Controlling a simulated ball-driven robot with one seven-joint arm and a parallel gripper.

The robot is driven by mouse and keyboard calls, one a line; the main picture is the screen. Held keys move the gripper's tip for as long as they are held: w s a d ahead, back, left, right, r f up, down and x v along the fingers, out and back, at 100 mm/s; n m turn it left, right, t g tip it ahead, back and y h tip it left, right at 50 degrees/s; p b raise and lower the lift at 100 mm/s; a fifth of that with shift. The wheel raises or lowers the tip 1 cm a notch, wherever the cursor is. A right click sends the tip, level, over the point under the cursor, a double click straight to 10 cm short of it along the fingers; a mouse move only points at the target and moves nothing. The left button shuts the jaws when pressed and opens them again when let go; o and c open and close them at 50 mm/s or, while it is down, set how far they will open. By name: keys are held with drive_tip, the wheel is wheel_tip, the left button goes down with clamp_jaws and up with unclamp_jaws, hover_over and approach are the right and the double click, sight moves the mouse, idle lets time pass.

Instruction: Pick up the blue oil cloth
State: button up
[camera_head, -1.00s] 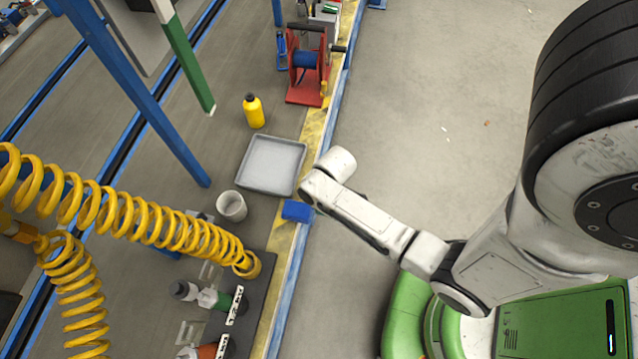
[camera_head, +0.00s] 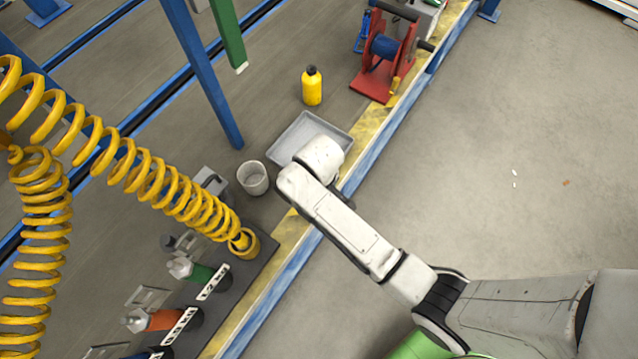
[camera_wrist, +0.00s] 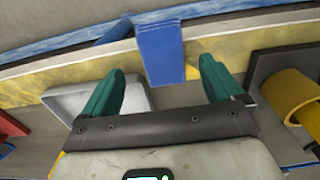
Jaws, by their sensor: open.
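The blue oil cloth (camera_wrist: 162,52) lies across the yellow edge strip in the wrist view, near the top middle. My gripper (camera_wrist: 162,66) is open, with its two green fingers apart. The cloth shows in the gap between the fingertips, beyond them; I cannot tell how far. Nothing is between the jaws. In the head view the cloth and my gripper's fingers are hidden behind my arm, whose end is over the bench edge.
A grey tray (camera_head: 283,147) lies beside my arm's end, with a pale cup (camera_head: 253,179) left of it. A yellow bottle (camera_head: 312,88) and red reel stand (camera_head: 376,82) are farther back. Yellow coiled hoses (camera_head: 150,170) hang at left.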

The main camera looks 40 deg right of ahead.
drive_tip(key=f, duration=0.2)
drive_tip(key=f+b, duration=0.1)
drive_tip(key=f, duration=0.2)
drive_tip(key=shift+w+a+f, duration=0.1)
drive_tip(key=shift+a+f, duration=0.05)
drive_tip(key=shift+a, duration=0.05)
drive_tip(key=c, duration=1.1)
drive_tip(key=shift+c, duration=0.2)
